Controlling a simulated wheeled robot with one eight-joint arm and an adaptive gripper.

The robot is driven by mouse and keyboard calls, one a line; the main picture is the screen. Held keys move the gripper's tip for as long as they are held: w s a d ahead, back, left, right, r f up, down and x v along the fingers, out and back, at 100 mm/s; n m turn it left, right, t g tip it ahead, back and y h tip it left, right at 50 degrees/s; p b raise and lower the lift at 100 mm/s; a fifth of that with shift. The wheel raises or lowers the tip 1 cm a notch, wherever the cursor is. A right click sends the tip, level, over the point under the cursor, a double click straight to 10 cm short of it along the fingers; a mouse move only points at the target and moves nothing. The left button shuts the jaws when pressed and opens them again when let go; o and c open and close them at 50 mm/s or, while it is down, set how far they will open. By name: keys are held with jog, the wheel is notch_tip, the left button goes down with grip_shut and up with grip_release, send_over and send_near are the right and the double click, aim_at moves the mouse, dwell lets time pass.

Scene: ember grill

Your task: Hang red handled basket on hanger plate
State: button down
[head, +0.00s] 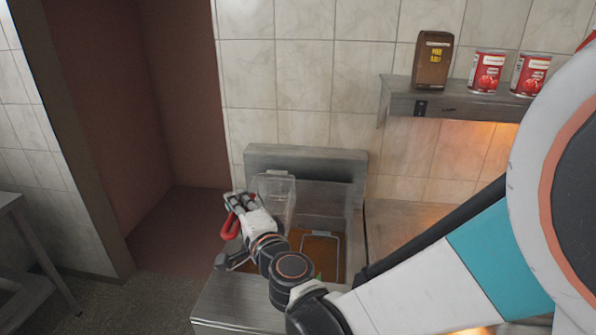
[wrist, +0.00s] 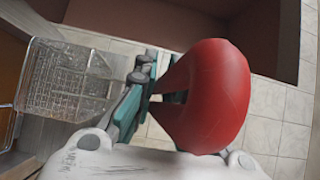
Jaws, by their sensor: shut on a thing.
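My gripper (head: 236,207) is shut on the red handle of the basket, above the left side of the fryer in the head view. The red handle (head: 230,226) is a loop sticking out left and below the fingers. The wire-mesh basket (head: 275,192) stands out to the right of the gripper, in front of the metal back panel. In the wrist view the red handle (wrist: 210,95) fills the centre right, and the mesh basket (wrist: 70,80) is at left. The hanger plate appears to be the grey back panel (head: 305,158); I cannot tell whether the basket touches it.
The fryer (head: 225,300) holds brown oil (head: 322,242), with a pale wire frame (head: 322,240) over it. A shelf (head: 450,103) at right carries a brown package (head: 433,60) and two red cans (head: 487,72). A metal table (head: 12,205) stands at far left.

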jog(key=shift+w+d, duration=0.15)
jog(key=shift+w, duration=1.25)
jog(key=shift+w+f+b, duration=0.15)
jog(key=shift+f+b, duration=1.25)
jog(key=shift+f, duration=0.2)
jog(key=shift+f+b, duration=0.45)
jog(key=shift+f, duration=0.05)
jog(key=c, duration=1.6)
grip_release()
jog(key=shift+o, duration=0.2)
jog(key=v, duration=0.8)
